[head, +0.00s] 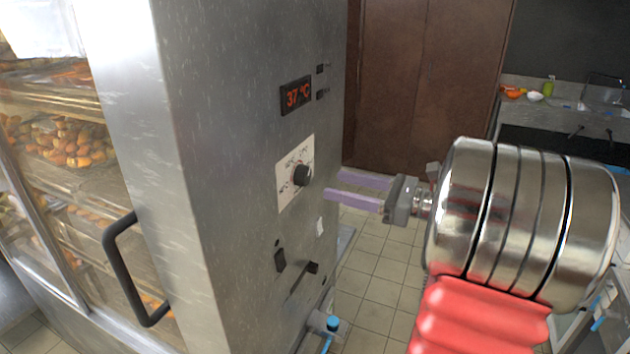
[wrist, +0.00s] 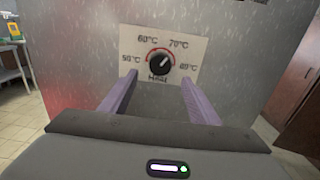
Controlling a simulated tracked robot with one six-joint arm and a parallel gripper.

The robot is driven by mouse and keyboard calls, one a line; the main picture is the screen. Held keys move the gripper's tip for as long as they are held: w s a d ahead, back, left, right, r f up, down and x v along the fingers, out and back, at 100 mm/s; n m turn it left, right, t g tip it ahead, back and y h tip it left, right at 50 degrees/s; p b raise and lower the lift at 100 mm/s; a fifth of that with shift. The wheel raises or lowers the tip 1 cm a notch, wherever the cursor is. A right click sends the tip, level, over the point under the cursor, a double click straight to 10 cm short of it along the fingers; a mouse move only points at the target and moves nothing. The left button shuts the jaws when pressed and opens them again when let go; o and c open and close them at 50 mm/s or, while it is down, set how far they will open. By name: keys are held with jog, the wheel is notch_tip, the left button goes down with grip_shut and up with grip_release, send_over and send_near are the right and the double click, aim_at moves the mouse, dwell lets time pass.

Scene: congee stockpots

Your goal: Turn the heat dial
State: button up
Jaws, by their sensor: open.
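The heat dial (head: 302,175) is a black round knob on a white scale plate (head: 288,190), on the steel side panel of a food-warming cabinet (head: 215,130). In the wrist view the dial (wrist: 160,62) sits ahead, in the upper middle, below marks from 50°C to 80°C. My gripper (head: 345,189) is open and empty, with its two purple fingers pointing at the panel. In the wrist view my gripper (wrist: 162,88) has one finger to each side, lower than the dial. The fingers do not grip the dial; whether the tips touch the panel is unclear.
A red 37 °C display (head: 296,95) is above the dial. A black switch (head: 280,260) and a lever are below. A black door handle (head: 135,268) sticks out at the left. Tiled floor (head: 385,270) and a brown cupboard (head: 425,80) lie behind my arm.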

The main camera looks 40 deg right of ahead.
aim_at(308, 179)
jog(key=shift+x, duration=3.55)
jog(key=shift+a, duration=0.1)
jog(key=c, duration=1.1)
